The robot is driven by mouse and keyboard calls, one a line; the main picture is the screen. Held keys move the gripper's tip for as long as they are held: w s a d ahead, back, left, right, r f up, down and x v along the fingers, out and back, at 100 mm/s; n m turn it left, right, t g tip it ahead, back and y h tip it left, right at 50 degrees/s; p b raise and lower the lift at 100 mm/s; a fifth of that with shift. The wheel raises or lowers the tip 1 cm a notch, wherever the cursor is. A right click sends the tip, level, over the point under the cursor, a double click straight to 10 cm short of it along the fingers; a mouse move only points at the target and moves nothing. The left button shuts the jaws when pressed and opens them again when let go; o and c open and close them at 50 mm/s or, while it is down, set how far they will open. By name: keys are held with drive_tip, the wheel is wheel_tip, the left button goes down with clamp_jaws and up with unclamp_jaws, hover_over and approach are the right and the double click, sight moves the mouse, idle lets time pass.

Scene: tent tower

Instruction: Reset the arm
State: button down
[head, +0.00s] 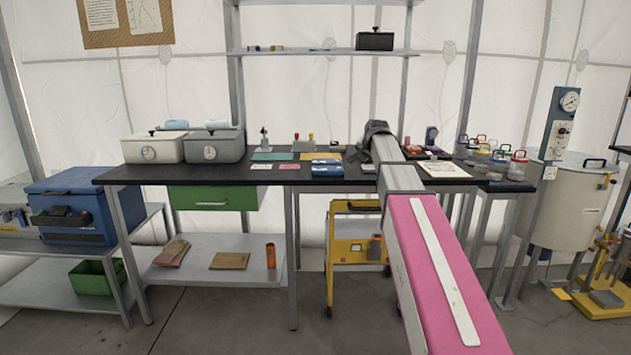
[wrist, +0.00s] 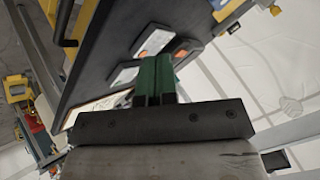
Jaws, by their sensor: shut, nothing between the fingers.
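My arm (head: 435,265), with pink and grey links, reaches from the lower right of the head view up to the black bench (head: 262,174). Its dark wrist end (head: 377,128) is above the rear part of the bench, right of centre. In the wrist view my gripper (wrist: 155,78) shows two green fingers side by side, shut with nothing between them. The fingertips point toward the dark bench top. In the head view the fingers are too small to make out clearly.
Left on the bench stand a white box (head: 155,147) and a grey box (head: 213,147). Several small jars and a framed sheet (head: 443,170) lie right of my arm. A shelf (head: 300,52) runs above; a yellow cart (head: 345,235) stands below.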

drive_tip(key=s+f+n+g, duration=0.2)
drive_tip(key=s+f, duration=0.6)
drive_tip(key=f, duration=0.5)
drive_tip(key=s+f+n+g, duration=0.2)
drive_tip(key=s+f, duration=0.6)
drive_tip(key=f, duration=0.5)
drive_tip(key=s+f+n+g, duration=0.1)
drive_tip(key=s+f+g, duration=0.1)
drive_tip(key=s+f, duration=0.5)
drive_tip(key=s+f+n+g+h, duration=0.1)
drive_tip(key=s+f+n+g, duration=0.1)
drive_tip(key=s+f, duration=0.6)
drive_tip(key=s, duration=0.6)
drive_tip(key=shift+a+n+g, duration=0.25)
drive_tip(key=shift+n+g, duration=0.05)
drive_tip(key=shift+g, duration=0.1)
